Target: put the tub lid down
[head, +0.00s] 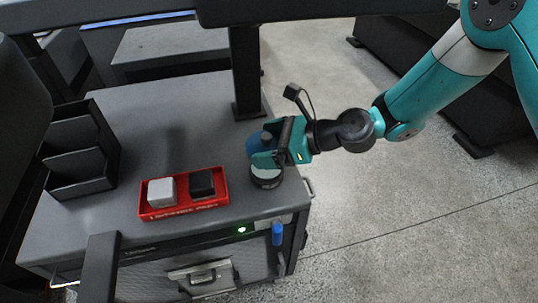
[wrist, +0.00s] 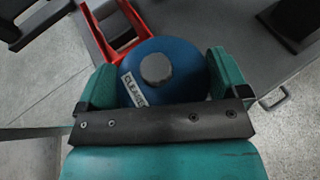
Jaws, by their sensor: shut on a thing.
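The tub lid (wrist: 180,62) is a round blue disc with a grey knob on top and a white label near its edge. My gripper (wrist: 163,82) is shut on it, with one teal finger on each side in the wrist view. In the head view the blue lid (head: 254,148) shows partly behind my gripper (head: 275,147), over the right side of the grey cabinet top. Just below the fingers is a dark round thing with a pale top (head: 266,171), perhaps the tub. I cannot tell whether the lid touches it.
A red tray (head: 183,208) with a white block (head: 161,191) and a black block (head: 202,184) lies to the left on the cabinet top (head: 170,110). A black divided rack (head: 78,158) stands at far left. A dark post (head: 246,70) rises behind my gripper. Bare top lies behind the tray.

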